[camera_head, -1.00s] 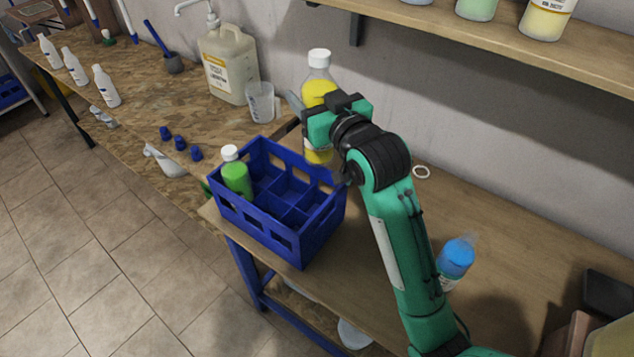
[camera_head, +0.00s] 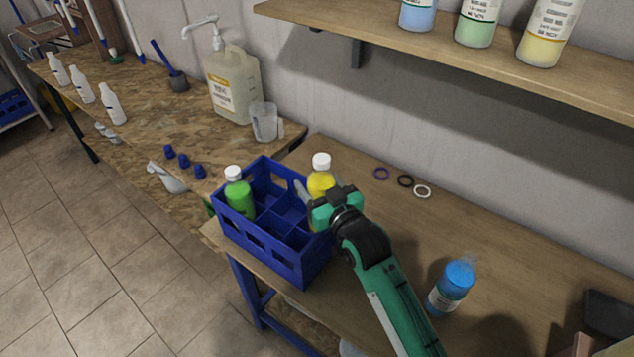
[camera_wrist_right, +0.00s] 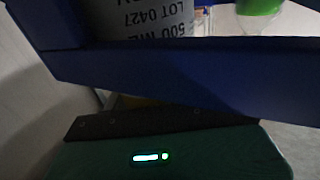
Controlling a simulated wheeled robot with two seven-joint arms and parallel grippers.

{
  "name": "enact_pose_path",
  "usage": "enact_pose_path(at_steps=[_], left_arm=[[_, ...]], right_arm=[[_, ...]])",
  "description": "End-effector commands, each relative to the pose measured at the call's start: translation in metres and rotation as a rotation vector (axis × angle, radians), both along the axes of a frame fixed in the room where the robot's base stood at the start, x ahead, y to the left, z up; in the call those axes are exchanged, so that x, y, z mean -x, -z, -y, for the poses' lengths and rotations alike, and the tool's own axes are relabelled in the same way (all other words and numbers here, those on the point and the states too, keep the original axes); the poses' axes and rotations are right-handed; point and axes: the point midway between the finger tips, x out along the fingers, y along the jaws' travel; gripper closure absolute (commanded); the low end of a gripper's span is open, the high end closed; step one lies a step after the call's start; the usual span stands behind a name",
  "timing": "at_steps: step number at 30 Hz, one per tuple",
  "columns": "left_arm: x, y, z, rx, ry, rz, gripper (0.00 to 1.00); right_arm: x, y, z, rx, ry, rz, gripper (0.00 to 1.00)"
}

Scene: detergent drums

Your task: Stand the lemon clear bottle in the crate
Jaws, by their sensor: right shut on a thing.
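The lemon clear bottle (camera_head: 321,184) has yellow liquid and a white cap and stands roughly upright at the right-hand back part of the blue crate (camera_head: 262,246). My right gripper (camera_head: 318,203) is shut on it. The gripper and crate hide its lower part, so I cannot tell whether its base rests on the crate floor. In the right wrist view the bottle's printed label (camera_wrist_right: 135,18) shows upside down behind a blue crate wall (camera_wrist_right: 160,75). A green bottle (camera_head: 240,197) stands in the crate's left compartment. My left gripper is not in view.
A blue bottle (camera_head: 452,287) stands on the bench to the right. Three rings, one purple (camera_head: 381,174), lie behind my right arm. A jug with a pump (camera_head: 232,82) and a clear beaker (camera_head: 264,121) stand at the back. A shelf (camera_head: 430,50) overhangs the bench.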

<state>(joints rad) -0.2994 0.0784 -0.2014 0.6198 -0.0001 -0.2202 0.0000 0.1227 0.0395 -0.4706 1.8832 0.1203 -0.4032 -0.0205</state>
Motion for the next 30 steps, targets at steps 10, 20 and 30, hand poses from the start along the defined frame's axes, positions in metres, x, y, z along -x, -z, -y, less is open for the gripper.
enact_pose_path(at_steps=[10,20,30], left_arm=[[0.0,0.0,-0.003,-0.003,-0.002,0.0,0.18],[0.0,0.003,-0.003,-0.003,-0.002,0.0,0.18],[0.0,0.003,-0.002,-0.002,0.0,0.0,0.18]], right_arm=[[0.0,0.001,0.0,-0.002,0.0,0.004,0.88],[0.0,0.011,0.0,-0.002,0.0,0.003,0.88],[0.0,0.013,0.0,0.0,0.0,0.001,0.19]])
